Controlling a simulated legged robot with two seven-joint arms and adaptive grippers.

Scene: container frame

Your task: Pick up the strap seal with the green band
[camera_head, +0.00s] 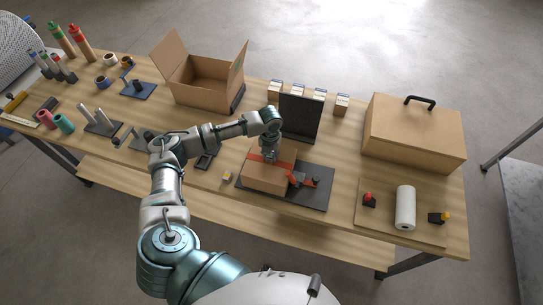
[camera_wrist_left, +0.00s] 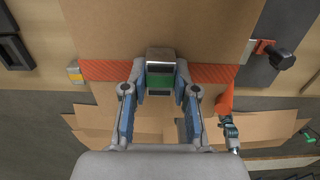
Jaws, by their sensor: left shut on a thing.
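The strap seal with the green band (camera_wrist_left: 160,80) is a small dark metal block between the fingertips of my left gripper (camera_wrist_left: 161,86) in the left wrist view. The fingers touch its two sides and are shut on it. In the head view my left gripper (camera_head: 268,156) points down over the closed cardboard box (camera_head: 262,183), and the seal is hidden there. An orange strap (camera_wrist_left: 110,70) runs across the box and passes behind the seal. I cannot tell whether the seal touches the box. My right gripper is not in view.
The box lies on a dark mat (camera_head: 312,197) beside an orange-handled tool (camera_head: 297,180). A small yellow-banded piece (camera_head: 227,176) lies left of the mat. A dark upright panel (camera_head: 300,117) stands behind. An open carton (camera_head: 205,82) and a large handled box (camera_head: 414,132) flank the area.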

